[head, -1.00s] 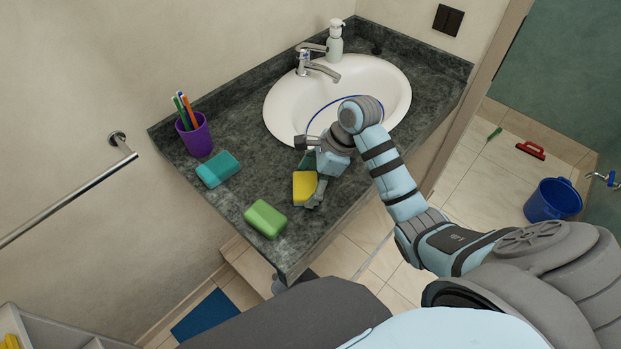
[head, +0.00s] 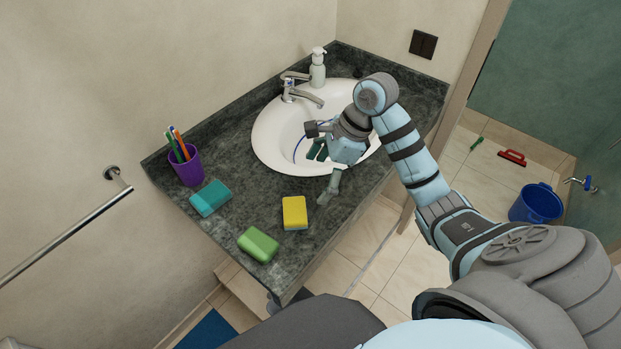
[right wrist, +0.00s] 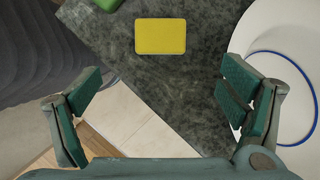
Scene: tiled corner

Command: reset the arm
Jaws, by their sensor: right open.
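My right gripper (head: 322,173) hangs over the counter at the front edge of the basin. Its fingers are spread and nothing is between them. In the right wrist view the gripper (right wrist: 162,95) shows both green-padded fingers wide apart. A yellow sponge (head: 294,212) lies flat on the counter, left of and below the gripper and apart from it. It also shows in the right wrist view (right wrist: 160,36), ahead of the fingers. My left gripper is in neither view.
The dark stone counter (head: 235,170) holds a green sponge (head: 258,244), a teal sponge (head: 210,198), a purple cup (head: 186,168) with pens, and a soap dispenser (head: 318,70). The white basin (head: 268,140) has a faucet (head: 300,90). A blue bucket (head: 536,203) stands on the floor.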

